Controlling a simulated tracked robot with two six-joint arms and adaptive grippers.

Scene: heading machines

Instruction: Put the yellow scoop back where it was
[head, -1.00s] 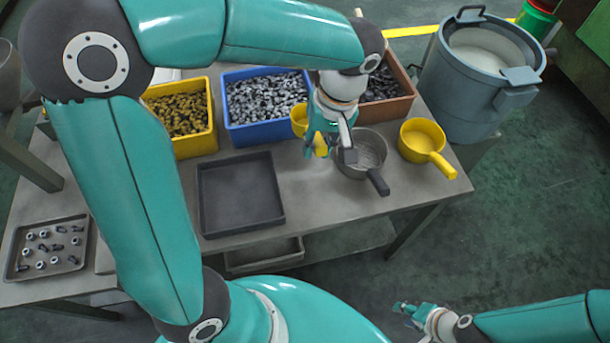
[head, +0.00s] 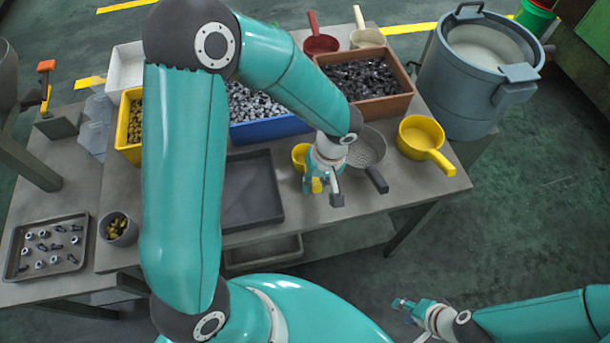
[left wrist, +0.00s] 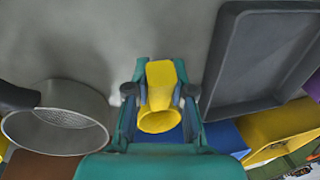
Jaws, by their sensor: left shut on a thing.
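My left gripper (head: 316,186) is shut on a small yellow scoop (head: 300,154), between the dark tray and the metal strainer. In the left wrist view the scoop (left wrist: 160,121) sits between the fingers of the gripper (left wrist: 160,88), with its handle toward the fingertips. The scoop's height over the table is hard to judge. A larger yellow dipper (head: 422,136) rests at the table's right end, apart from my gripper. My right gripper (head: 408,306) is low at the front right, away from the table; its jaws are too small to read.
The dark tray (head: 262,206) is left of my left gripper; the strainer (head: 368,147) is close on its right. Blue (head: 272,130), brown (head: 393,109) and yellow (head: 128,152) bins stand behind. A grey cup (head: 118,229) holds brownish pieces. Bare tabletop lies in front of the strainer.

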